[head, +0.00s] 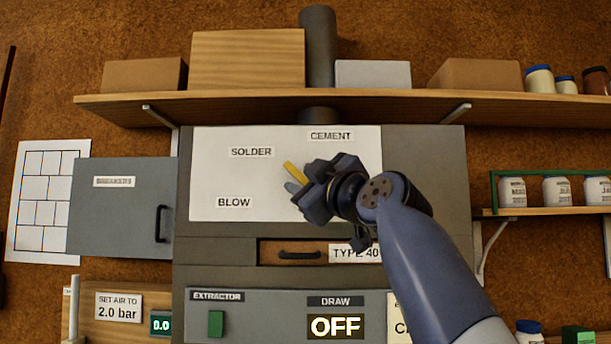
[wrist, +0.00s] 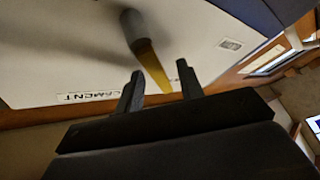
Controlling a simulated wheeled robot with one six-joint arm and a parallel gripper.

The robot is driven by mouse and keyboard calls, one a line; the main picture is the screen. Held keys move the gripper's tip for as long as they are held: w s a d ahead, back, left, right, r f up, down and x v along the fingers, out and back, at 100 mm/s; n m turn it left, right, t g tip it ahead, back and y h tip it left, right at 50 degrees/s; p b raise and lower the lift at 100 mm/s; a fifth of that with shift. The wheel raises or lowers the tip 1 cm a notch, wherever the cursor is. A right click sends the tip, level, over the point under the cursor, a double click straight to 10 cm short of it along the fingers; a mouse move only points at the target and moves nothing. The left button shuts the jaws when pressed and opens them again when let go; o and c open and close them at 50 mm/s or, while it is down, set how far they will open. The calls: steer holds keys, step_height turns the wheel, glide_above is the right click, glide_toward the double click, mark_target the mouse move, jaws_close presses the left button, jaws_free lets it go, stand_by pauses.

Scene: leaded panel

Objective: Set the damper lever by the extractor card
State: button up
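The damper lever is a yellow bar (head: 293,171) on a grey hub, on a white plate (head: 210,180) marked SOLDER (head: 251,152), CEMENT (head: 331,135) and BLOW (head: 234,202). It points up and left, between SOLDER and CEMENT. My gripper (head: 308,191) is at the plate, hiding part of the lever. In the wrist view the fingers (wrist: 160,80) are open, with the yellow lever (wrist: 152,68) reaching between them and gaps on both sides.
Below the plate are a drawer (head: 275,252) and the EXTRACTOR panel with a green switch (head: 216,324) and a DRAW display reading OFF (head: 336,326). A grey cabinet door (head: 125,210) stands to the left. A loaded shelf (head: 240,107) runs above.

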steer(key=shift+c, duration=0.3)
jaws_close()
stand_by(0.3)
